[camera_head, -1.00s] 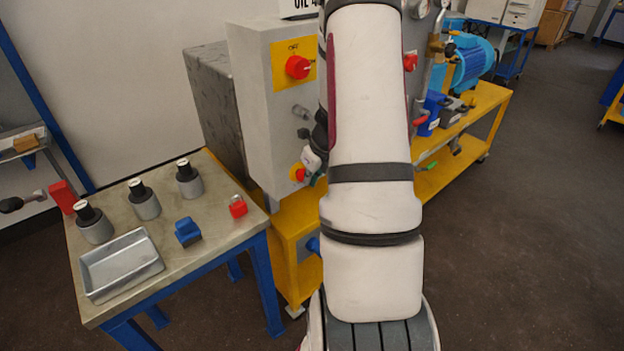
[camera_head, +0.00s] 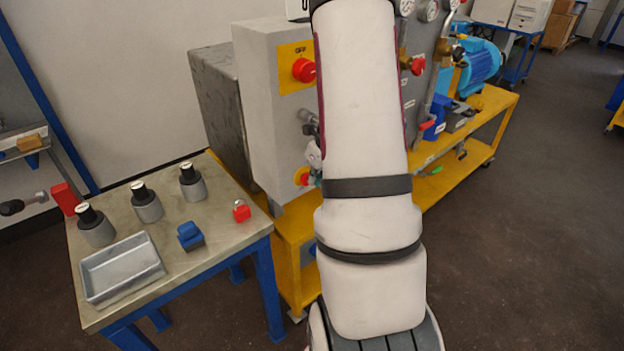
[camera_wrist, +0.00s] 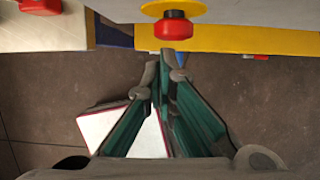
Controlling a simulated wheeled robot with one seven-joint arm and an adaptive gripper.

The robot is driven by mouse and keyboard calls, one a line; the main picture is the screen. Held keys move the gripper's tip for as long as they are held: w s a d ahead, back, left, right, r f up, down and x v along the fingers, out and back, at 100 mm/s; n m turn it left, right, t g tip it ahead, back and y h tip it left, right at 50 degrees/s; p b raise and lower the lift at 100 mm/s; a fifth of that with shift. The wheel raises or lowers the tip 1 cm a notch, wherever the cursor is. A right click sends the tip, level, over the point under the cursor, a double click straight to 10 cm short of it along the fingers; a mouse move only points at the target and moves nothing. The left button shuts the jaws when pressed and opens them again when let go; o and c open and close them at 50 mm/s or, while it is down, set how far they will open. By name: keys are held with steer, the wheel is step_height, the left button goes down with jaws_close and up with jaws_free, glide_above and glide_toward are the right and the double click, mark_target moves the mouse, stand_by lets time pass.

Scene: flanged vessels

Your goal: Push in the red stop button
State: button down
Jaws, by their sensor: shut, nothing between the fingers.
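The red stop button (camera_head: 300,177) sits on a yellow disc low on the front of the grey control cabinet (camera_head: 268,135). In the wrist view, the red button (camera_wrist: 174,26) stands out from its yellow disc (camera_wrist: 172,8) at the top centre. My gripper (camera_wrist: 167,55) is shut and empty. Its fingertips are just in front of the button, slightly left of its middle in the picture; I cannot tell whether they touch. In the head view, my arm hides most of the gripper, and only a pale part shows beside the button.
A red rotary knob (camera_head: 304,70) on a yellow OFF plate is higher on the cabinet. The workbench (camera_head: 215,225) at left holds several grey vessels, a metal tray (camera_head: 122,268), a blue block (camera_head: 190,236) and a red padlock (camera_head: 241,211). A yellow pump stand (camera_head: 470,150) extends right.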

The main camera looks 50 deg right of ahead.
steer(key=v, duration=0.5)
steer(key=shift+s+d+r, duration=0.2)
steer(key=shift+s+d, duration=0.05)
steer(key=shift+d, duration=0.1)
steer(key=shift+a+f, duration=0.1)
steer(key=shift+a, duration=0.05)
